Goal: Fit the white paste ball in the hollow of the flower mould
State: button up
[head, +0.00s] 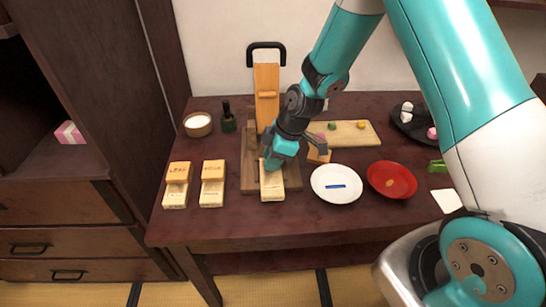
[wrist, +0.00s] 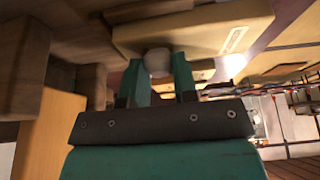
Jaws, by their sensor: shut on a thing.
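My gripper (head: 270,163) is low over the pale wooden mould (head: 272,186) at the front middle of the table. Its label is not readable, so I cannot confirm it as the flower mould. In the wrist view my gripper (wrist: 160,72) is shut on the white paste ball (wrist: 157,62), which sits between the teal fingertips. The mould (wrist: 190,28) is close to the ball there. I cannot tell whether the ball touches it. The hollow is hidden, and the ball is hidden by my gripper in the head view.
Two other wooden moulds, one marked leaf (head: 176,184) and one beside it (head: 212,184), stand at left. A white plate (head: 335,196) and red bowl (head: 391,180) stand at right. A board (head: 352,131) with small coloured pieces and a dark plate (head: 402,124) are behind.

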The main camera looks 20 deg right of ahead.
jog(key=o, duration=1)
jog(key=shift+c, duration=0.2)
jog(key=shift+r, duration=0.1)
jog(key=shift+r+p, duration=2.65)
jog(key=shift+r, duration=0.75)
